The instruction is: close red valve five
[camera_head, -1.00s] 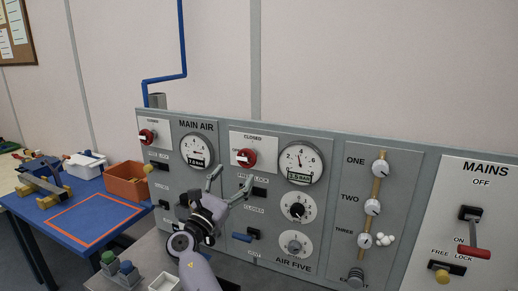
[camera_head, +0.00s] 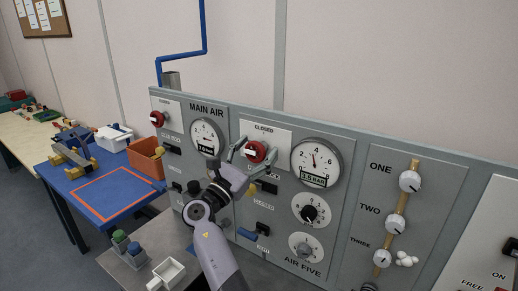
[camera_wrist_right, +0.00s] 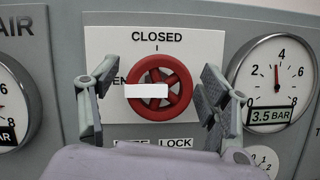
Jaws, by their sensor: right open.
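The red valve wheel of the Air Five panel (camera_head: 257,151) sits under a CLOSED label in the head view. In the right wrist view the red wheel (camera_wrist_right: 177,107) shows spokes and a horizontal white bar, which points left at a partly covered label ending in "EN". My right gripper (camera_head: 252,156) is open, with one finger to each side of the wheel. In the wrist view both fingers of the right gripper (camera_wrist_right: 155,88) look apart from the rim; their depth relative to it is hard to tell. My left gripper is not in view.
A gauge (camera_wrist_right: 273,85) right of the wheel reads 3.5 BAR. A FREE LOCK label (camera_wrist_right: 160,143) is below the wheel. Another red valve (camera_head: 157,119) is on the Main Air panel at left. A blue handle (camera_head: 247,234) sticks out below.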

